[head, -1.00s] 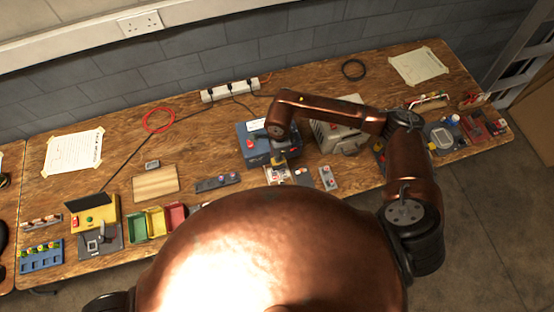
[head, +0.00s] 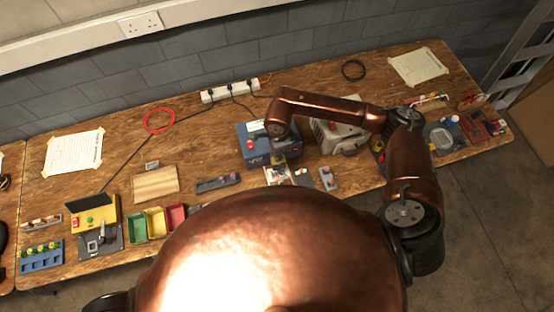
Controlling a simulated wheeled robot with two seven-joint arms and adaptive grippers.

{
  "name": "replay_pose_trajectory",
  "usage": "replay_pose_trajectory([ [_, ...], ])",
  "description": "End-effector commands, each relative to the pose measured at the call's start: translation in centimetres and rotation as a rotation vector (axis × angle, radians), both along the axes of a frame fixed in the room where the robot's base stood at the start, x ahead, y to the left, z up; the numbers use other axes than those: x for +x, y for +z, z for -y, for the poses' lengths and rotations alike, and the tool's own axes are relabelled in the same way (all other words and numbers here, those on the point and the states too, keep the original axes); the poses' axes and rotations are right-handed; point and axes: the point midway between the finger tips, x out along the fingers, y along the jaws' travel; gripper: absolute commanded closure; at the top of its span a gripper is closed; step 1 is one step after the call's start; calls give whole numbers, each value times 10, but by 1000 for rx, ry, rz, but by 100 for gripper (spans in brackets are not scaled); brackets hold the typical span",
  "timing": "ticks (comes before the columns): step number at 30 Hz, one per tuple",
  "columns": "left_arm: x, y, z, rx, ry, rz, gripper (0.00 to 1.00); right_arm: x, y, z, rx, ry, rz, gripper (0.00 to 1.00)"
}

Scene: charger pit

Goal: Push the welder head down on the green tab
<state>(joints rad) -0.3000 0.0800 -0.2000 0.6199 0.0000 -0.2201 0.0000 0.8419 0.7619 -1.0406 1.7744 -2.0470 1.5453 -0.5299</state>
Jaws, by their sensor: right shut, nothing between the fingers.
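The blue welder box (head: 253,150) stands on the bench near the middle. My right arm reaches over it from the right. My right gripper (head: 281,161) points down at the welder's front right side and is shut with nothing in it. It covers much of the welder head, so I cannot tell whether it touches it. A small pale fixture (head: 277,177) lies just below the gripper. The green tab cannot be made out here.
A grey-beige machine (head: 340,137) stands right of the welder, close to my forearm. A dark strip with buttons (head: 218,183) and a wooden board (head: 155,182) lie to the left. A power strip (head: 230,91) is behind. The bench between red cable ring (head: 159,120) and welder is mostly clear.

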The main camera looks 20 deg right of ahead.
Motion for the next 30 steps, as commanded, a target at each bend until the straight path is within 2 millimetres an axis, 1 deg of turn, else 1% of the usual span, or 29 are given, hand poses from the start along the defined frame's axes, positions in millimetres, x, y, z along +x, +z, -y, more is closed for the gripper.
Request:
replay_pose_trajectory([
  [3,0,5,0,0,0,1,66,1,10,0,0,1,2,100],
  [19,2,17,0,0,0,3,66,1,45,0,0,0,2,100],
  [30,2,18,0,0,0,3,66,1,47,0,0,0,1,100],
])
